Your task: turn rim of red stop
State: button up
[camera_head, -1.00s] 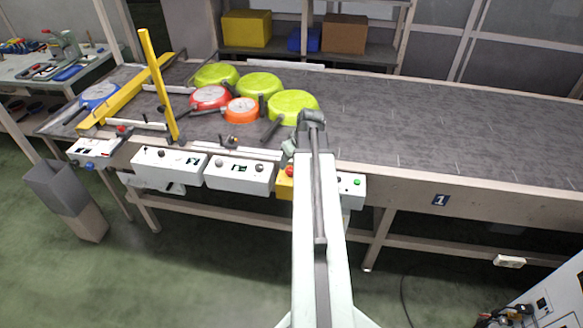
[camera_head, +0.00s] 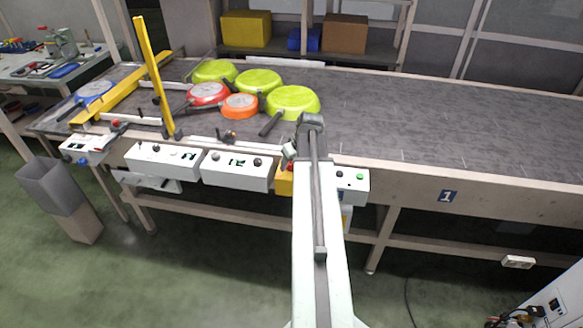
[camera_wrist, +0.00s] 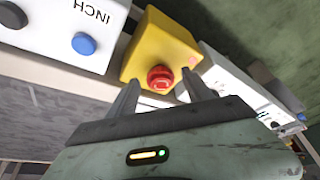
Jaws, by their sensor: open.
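The red stop (camera_wrist: 160,78) is a round red button on the front of a yellow box (camera_wrist: 158,42) in the wrist view. My gripper (camera_wrist: 163,85) is open, with one finger on the left of the button and the other on its right. I cannot tell whether either finger touches it. In the head view the red stop (camera_head: 290,166) is a small red spot on the yellow box (camera_head: 284,181), partly hidden behind my arm.
White control boxes (camera_head: 237,171) line the conveyor's front edge beside the yellow box. Several pans lie on the belt, including a green pan (camera_head: 293,100) and an orange pan (camera_head: 240,105). A yellow bar (camera_head: 153,75) stands at the left. The belt's right side (camera_head: 450,120) is clear.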

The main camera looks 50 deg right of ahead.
jog(key=c, duration=1.2)
jog(key=shift+a, duration=0.3)
grip_shut()
jog(key=shift+d, duration=0.2)
jog(key=shift+m, duration=0.4)
jog(key=m+h, duration=0.1)
jog(key=m, duration=0.2)
jog(key=shift+w+a+m+h, duration=0.1)
jog(key=shift+a+m+h, duration=0.05)
jog(key=shift+m+h, duration=0.25)
jog(key=m+g, duration=0.1)
jog(key=m, duration=0.1)
jog(key=m+g+h, duration=0.1)
jog(key=m, duration=0.2)
jog(key=shift+w, duration=0.1)
jog(key=shift+r, duration=0.1)
